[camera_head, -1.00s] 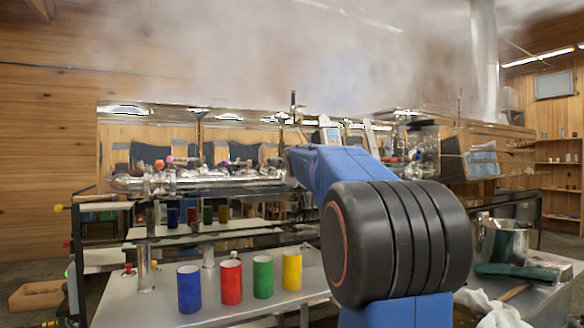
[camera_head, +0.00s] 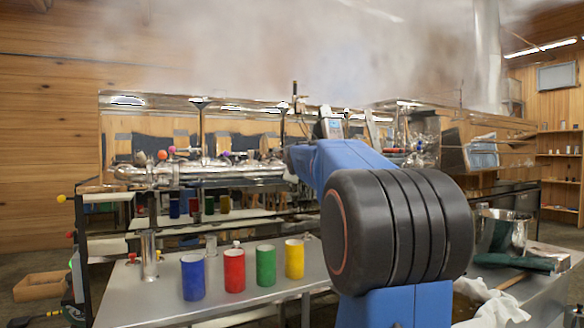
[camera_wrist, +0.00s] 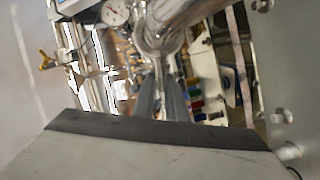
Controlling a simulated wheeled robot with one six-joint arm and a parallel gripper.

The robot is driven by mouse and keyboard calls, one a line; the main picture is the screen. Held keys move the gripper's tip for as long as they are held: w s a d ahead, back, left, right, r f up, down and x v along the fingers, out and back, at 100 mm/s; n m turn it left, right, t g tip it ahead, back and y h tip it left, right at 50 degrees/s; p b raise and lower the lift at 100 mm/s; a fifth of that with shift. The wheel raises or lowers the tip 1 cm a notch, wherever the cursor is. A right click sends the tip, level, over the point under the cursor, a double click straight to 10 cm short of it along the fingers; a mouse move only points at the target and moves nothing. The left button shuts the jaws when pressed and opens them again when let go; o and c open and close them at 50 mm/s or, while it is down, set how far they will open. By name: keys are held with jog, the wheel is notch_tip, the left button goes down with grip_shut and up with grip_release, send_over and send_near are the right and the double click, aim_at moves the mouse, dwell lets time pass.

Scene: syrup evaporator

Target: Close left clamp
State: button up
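In the head view my blue and black arm reaches toward the steel evaporator (camera_head: 250,120) and hides my gripper. In the wrist view two dark fingers of my gripper (camera_wrist: 161,84) point away with a narrow gap between them, and I see nothing held. A shiny rounded steel pipe (camera_wrist: 158,35) is in line with the fingertips; I cannot tell whether they touch. A yellow-handled fitting (camera_wrist: 46,60) is at the left, with a round gauge (camera_wrist: 115,12) above. I cannot make out which part is the left clamp or its state.
A horizontal steel pipe (camera_head: 215,173) with coloured knobs runs along the evaporator's front. Blue (camera_head: 193,278), red (camera_head: 234,271), green (camera_head: 265,266) and yellow (camera_head: 295,259) cups stand on the lower metal table (camera_head: 160,308). A steel pot (camera_head: 505,230) is at right. Steam hangs above.

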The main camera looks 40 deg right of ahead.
jog(key=shift+o, duration=1)
jog(key=shift+d, duration=0.1)
jog(key=shift+s, duration=0.1)
jog(key=v, duration=1.7)
jog(key=shift+s, duration=0.1)
